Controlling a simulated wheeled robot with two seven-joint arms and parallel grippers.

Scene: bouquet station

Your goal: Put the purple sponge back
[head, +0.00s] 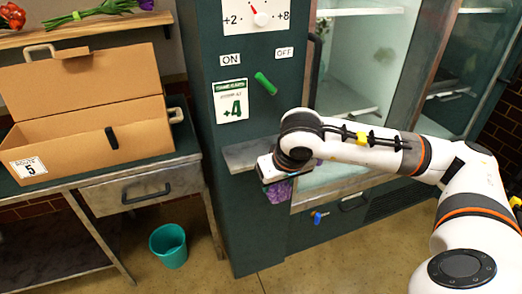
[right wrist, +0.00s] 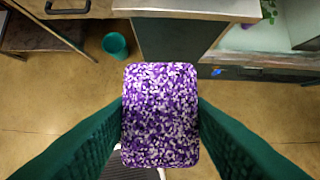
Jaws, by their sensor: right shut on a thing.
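The purple sponge (right wrist: 160,115) is a rounded block speckled purple and white. It sits between the two green fingers of my right gripper (right wrist: 160,122), which is shut on it. In the head view the sponge (head: 279,191) shows partly below my right gripper (head: 277,176), whose fingers are mostly hidden by the wrist. The gripper is in front of a small grey metal shelf (head: 238,155) on the dark green cabinet column. In the right wrist view the shelf (right wrist: 180,40) lies beyond the sponge. My left gripper is in neither view.
The glass-doored cabinet (head: 360,60) stands right of the column, which carries a green lever (head: 265,83). A cardboard box (head: 88,110) stands on the left table, with a metal drawer (head: 135,191) below. A teal bin (head: 168,244) stands on the floor.

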